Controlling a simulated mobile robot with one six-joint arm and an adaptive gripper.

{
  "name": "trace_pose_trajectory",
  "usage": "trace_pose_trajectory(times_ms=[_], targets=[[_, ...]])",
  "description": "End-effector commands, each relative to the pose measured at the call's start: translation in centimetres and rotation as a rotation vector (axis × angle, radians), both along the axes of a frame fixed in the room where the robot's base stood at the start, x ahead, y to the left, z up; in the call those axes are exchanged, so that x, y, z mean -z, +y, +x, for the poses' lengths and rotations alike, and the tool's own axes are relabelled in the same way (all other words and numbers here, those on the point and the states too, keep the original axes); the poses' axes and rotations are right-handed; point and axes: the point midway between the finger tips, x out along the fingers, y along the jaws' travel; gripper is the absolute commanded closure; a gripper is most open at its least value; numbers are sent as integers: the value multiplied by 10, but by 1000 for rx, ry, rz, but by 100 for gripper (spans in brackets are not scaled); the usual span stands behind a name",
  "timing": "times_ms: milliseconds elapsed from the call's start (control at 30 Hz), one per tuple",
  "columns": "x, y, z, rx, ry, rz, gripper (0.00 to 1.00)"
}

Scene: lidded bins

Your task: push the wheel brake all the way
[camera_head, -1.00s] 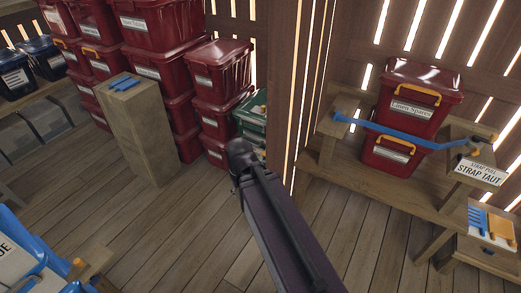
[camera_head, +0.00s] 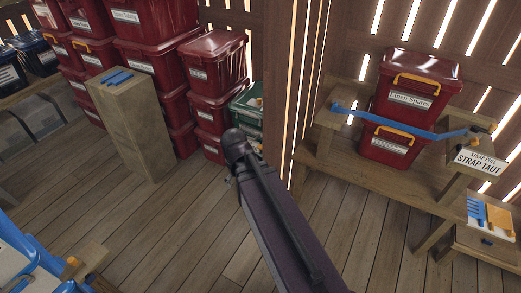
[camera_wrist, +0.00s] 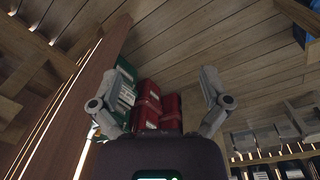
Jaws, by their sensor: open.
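No wheel brake can be made out for certain. At the lower left of the head view, a blue thing (camera_head: 22,248) is cut off by the edge, with an orange-tipped wooden piece (camera_head: 72,262) beside it. My gripper (camera_wrist: 158,74) shows in the wrist view with its two grey fingers spread wide and nothing between them. Red bins and a green bin appear beyond the fingers, apart from them. In the head view my arm reaches up to the middle, and its fingers are hidden there.
A wooden pedestal (camera_head: 136,125) stands left of my arm, before stacked red bins (camera_head: 215,65). A green bin (camera_head: 247,108) is by the slatted partition (camera_head: 285,80). At right, a blue strap (camera_head: 400,128) crosses red bins on a bench (camera_head: 390,182). Plank floor (camera_head: 180,225) is clear.

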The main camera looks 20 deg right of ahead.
Motion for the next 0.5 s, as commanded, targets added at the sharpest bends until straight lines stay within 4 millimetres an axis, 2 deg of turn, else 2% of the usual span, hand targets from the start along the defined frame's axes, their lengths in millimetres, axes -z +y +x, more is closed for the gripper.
trace_pose_trajectory(times_ms=[33, 500], targets=[[16, -4, 11, -26, -9, -17, 3], [100, -47, 102, -358, -68, -233, 3]])
